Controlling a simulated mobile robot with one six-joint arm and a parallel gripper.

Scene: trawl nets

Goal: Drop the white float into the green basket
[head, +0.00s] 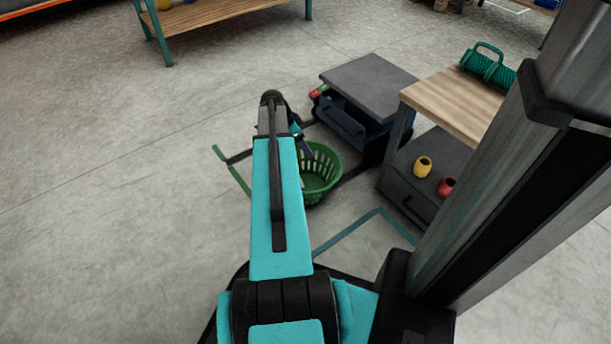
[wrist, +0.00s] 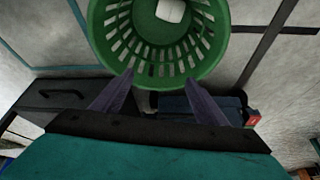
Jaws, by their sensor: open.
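The green basket (head: 327,178) stands on the floor just right of my arm in the head view. In the wrist view the green basket (wrist: 104,47) fills the top middle, and I look into it. The white float (wrist: 171,10) shows inside the basket, near the top edge of the wrist view, partly cut off; I cannot make it out in the head view. My gripper (wrist: 159,76) is open and empty, its two fingers apart and pointing toward the basket. In the head view my gripper (head: 303,143) is partly hidden by my arm, beside the basket's rim.
A grey-topped cart (head: 368,82) and a wood-topped bench (head: 465,103) stand right of the basket. The bench's lower shelf holds a yellow float (head: 423,167) and a red float (head: 446,187). A green net roll (head: 488,67) lies on top. The floor at left is clear.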

